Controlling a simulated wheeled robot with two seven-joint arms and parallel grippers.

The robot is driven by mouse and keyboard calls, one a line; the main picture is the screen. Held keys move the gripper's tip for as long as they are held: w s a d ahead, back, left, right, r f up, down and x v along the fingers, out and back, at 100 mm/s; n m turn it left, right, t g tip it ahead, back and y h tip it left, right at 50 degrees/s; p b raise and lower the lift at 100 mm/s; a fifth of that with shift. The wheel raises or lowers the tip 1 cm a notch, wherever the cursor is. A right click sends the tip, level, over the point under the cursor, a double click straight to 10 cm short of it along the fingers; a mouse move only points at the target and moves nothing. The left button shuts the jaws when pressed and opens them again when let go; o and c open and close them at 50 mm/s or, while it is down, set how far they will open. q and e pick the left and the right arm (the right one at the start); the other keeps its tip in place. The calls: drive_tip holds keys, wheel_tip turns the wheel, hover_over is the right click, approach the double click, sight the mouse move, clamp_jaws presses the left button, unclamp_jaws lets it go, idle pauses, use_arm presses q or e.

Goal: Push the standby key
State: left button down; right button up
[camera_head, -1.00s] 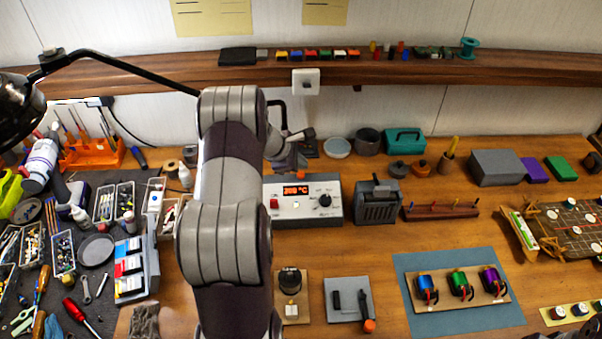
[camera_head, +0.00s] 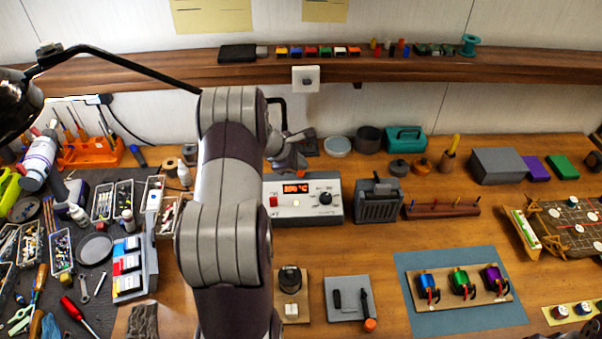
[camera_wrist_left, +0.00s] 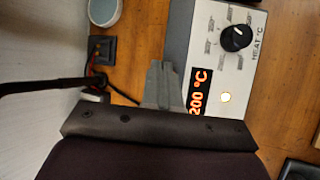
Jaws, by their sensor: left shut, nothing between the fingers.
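The heating station (camera_head: 330,210) is a light grey box with an orange display, a red switch (camera_head: 273,202) and a black knob (camera_head: 325,199). In the left wrist view its panel (camera_wrist_left: 205,55) shows "200 °C", a knob (camera_wrist_left: 236,38) and a small glowing round button (camera_wrist_left: 225,97) beside the display. No standby label is readable. My left gripper (camera_head: 298,165) is behind the station's back edge, partly hidden by my arm. In the wrist view its shut, empty fingers (camera_wrist_left: 163,70) overlap the panel edge beside the display. Contact cannot be told. The red switch is hidden there.
A dark slotted box (camera_head: 377,203) stands right of the station. Behind are a grey dish (camera_head: 337,147), a dark cup (camera_head: 368,140) and a teal box (camera_head: 405,139).

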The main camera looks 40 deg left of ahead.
sight(300, 173)
use_arm(q)
drive_tip(key=shift+f+b, duration=0.45)
drive_tip(key=shift+b, duration=0.05)
idle(0.6)
drive_tip(key=shift+r, duration=0.15)
drive_tip(key=shift+r+p, duration=0.7)
drive_tip(key=shift+r, duration=0.15)
wheel_tip(300, 173, up, 6)
drive_tip(key=p, duration=0.4)
drive_tip(key=shift+p, duration=0.3)
idle(1.5)
